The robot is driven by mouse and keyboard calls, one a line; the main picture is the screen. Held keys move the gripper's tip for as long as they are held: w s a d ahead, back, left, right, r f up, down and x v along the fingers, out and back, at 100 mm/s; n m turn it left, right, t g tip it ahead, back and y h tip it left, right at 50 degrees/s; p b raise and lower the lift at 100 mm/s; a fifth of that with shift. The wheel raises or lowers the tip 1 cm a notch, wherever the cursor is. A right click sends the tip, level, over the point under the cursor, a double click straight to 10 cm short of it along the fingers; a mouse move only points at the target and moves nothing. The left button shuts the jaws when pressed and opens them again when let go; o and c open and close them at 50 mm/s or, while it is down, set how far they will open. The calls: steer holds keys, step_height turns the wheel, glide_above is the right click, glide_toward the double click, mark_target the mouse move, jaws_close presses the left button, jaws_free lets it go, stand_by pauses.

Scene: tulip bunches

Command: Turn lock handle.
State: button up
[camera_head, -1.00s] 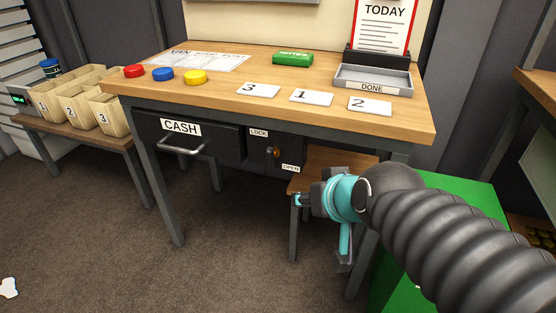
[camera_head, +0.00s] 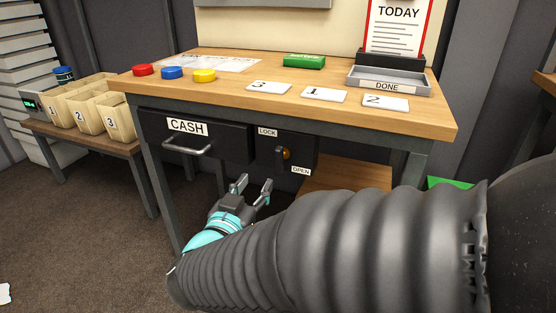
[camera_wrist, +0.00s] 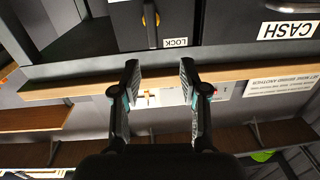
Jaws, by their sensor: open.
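The lock handle (camera_head: 280,157) is a small dark upright lever beside an amber hub, on the dark panel (camera_head: 302,148) under the desk top. The LOCK label (camera_head: 267,132) is above it and the OPEN label (camera_head: 300,171) is to its lower right. In the wrist view, which looks upside down, the handle (camera_wrist: 151,18) is at the top edge near the LOCK label (camera_wrist: 175,42). My gripper (camera_head: 254,186) is open and empty, below and left of the handle, apart from it. Its two fingers (camera_wrist: 159,78) are spread in the wrist view.
The CASH drawer (camera_head: 207,148) with its bar pull (camera_head: 187,147) is left of the lock panel. The desk top (camera_head: 222,62) overhangs both. A wooden stool (camera_head: 345,177) stands under the desk at right. A desk leg (camera_head: 160,190) is at left.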

mark_target(277, 160)
steer(key=shift+h, duration=0.5)
steer(key=x, duration=0.8)
steer(key=b+x, duration=0.1)
steer(key=x, duration=0.4)
steer(key=shift+s+d+f, duration=0.15)
steer(key=shift+d+f, duration=0.05)
steer(key=shift+f, duration=0.1)
jaws_close()
